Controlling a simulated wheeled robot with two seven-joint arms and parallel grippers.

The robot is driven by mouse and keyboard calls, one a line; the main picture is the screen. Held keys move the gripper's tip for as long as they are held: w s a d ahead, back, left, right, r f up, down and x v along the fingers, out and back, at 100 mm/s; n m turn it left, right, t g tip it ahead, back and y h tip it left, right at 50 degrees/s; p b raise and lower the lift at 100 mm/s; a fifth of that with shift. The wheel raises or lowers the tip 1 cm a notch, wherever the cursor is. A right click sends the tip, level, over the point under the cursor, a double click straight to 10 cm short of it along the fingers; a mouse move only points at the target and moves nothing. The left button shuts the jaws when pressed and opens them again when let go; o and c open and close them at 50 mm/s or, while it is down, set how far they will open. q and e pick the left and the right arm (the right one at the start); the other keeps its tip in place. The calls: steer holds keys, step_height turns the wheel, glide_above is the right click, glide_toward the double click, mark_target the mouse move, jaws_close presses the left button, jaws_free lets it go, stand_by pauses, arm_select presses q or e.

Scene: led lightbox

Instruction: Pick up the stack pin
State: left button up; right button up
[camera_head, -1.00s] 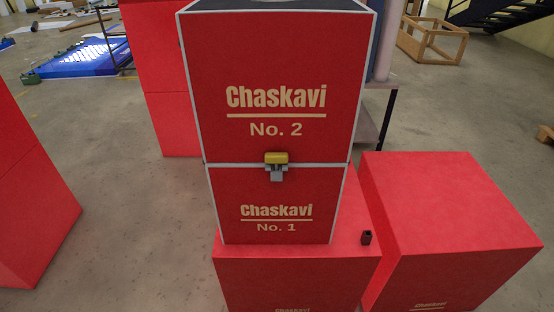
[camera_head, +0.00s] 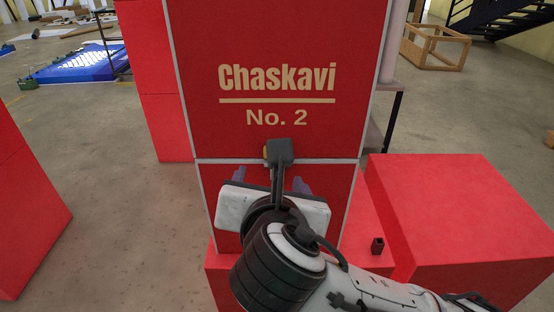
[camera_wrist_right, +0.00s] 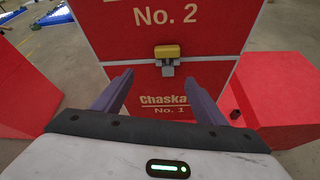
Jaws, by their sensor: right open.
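A yellow and grey clip (camera_wrist_right: 167,52) sits at the seam between the upper box "Chaskavi No. 2" (camera_head: 275,50) and the lower box "No. 1" (camera_wrist_right: 165,97). A small dark brown piece (camera_head: 377,245) stands on the red block's top, right of the stack. I cannot tell which of these is the stack pin. My right gripper (camera_head: 270,178) is open and empty in front of the lower box. In the right wrist view its purple fingers (camera_wrist_right: 163,80) are spread, with the clip beyond and between them. In the head view my wrist mostly hides the clip.
The boxes stand on a red block (camera_head: 355,235). Another red block (camera_head: 450,200) stands to the right, and another (camera_head: 30,220) at the left edge. A red stack (camera_head: 165,125) is behind at left. The concrete floor (camera_head: 125,235) between is clear.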

steer(key=w+d+f+n+t, duration=0.1)
steer(key=w+n, duration=0.1)
steer(key=w, duration=0.7)
steer(key=shift+w+f+h+b, duration=0.15)
steer(key=shift+w+h+b, duration=0.15)
steer(key=shift+b, duration=0.1)
steer(key=shift+d, duration=0.1)
steer(key=c, duration=1.1)
arm_select(q)
steer(key=shift+w+f, duration=0.2)
steer(key=shift+w, duration=0.1)
arm_select(e)
steer(key=shift+c, duration=0.2)
